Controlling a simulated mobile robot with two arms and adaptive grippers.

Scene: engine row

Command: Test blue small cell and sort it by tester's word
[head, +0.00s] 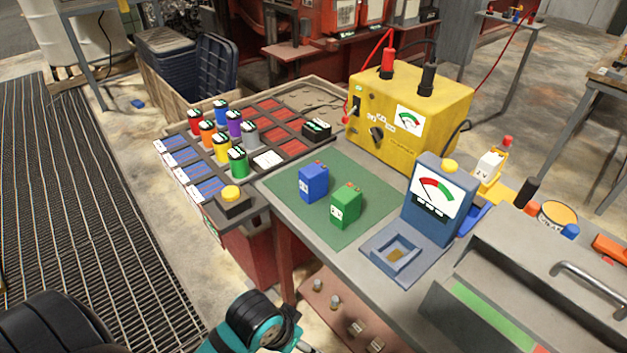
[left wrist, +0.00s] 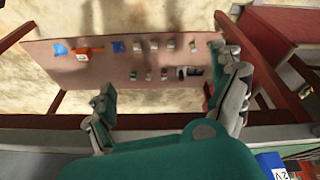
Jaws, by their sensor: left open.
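The blue small cell (head: 313,183) stands upright on the green mat (head: 283,187); a green cell (head: 346,205) stands just right of and nearer than it. The blue tester (head: 432,210) has a dial, a yellow top button and an empty-looking square socket (head: 396,254) in front. My left gripper (left wrist: 163,78) is open and empty in the left wrist view, above a low shelf (left wrist: 60,72). A blue block marked 2V (left wrist: 271,166) shows at that view's lower right corner. In the head view my left arm is at the bottom, in front of the bench and away from the cells.
A sorting rack (head: 300,147) with red and blue slots and several coloured cells stands left of the mat. A yellow button box (head: 233,203) is at its near corner. A yellow charger (head: 410,110) stands behind the mat. A grey handled box (head: 540,275) fills the right.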

